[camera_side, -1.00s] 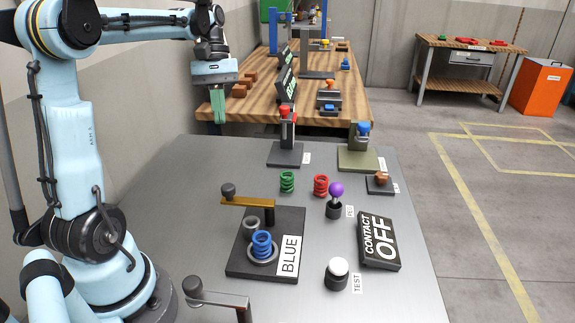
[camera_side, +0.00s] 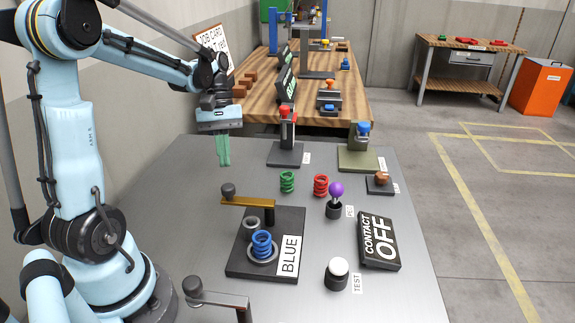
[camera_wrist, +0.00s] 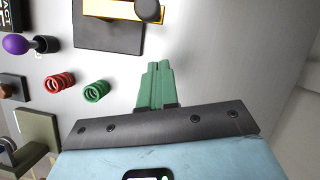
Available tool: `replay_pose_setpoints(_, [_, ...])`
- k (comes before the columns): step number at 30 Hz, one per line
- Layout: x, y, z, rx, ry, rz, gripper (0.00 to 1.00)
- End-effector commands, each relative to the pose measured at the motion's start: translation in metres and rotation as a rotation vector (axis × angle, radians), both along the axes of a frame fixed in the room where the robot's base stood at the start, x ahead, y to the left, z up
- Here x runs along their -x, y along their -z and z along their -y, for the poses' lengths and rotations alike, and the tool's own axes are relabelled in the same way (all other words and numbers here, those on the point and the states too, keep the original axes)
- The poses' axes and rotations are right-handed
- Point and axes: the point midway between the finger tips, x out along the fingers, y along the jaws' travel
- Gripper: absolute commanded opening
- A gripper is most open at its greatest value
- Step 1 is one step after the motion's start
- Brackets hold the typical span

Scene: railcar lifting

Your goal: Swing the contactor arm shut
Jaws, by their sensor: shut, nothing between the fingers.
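The contactor arm is a brass bar (camera_side: 248,202) with a dark round knob (camera_side: 228,190) at its left end. It is joined to a post at its right and stands out over a black base (camera_side: 266,268) labelled BLUE. A blue coil (camera_side: 262,244) stands on that base below the bar, in a grey ring. In the wrist view the bar (camera_wrist: 122,8) and knob (camera_wrist: 148,10) show at the top edge. My gripper (camera_side: 224,164) has green fingers, shut and empty, pointing down above the table, behind the knob and apart from it. The fingers (camera_wrist: 158,68) also show in the wrist view.
A sign (camera_side: 379,240) reads CONTACT OFF. A green coil (camera_side: 287,182), a red coil (camera_side: 321,186), a purple-knobbed lever (camera_side: 336,190) and a white TEST button (camera_side: 338,268) stand nearby. Another knobbed arm (camera_side: 215,297) is at the front edge. The table's left rear is clear.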

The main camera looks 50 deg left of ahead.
Motion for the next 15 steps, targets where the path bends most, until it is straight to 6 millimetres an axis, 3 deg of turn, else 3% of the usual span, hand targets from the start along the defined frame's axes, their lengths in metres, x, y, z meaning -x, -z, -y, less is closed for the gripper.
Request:
replay_pose_setpoints(1, [0.001, 0.007, 0.003, 0.0, 0.001, 0.0, 0.0])
replay_pose_setpoints(7, [0.014, 0.004, 0.027, -0.001, 0.003, -0.001, 0.0])
replay_pose_setpoints(15, [0.019, 0.004, 0.037, -0.001, 0.0, 0.0, 0.0])
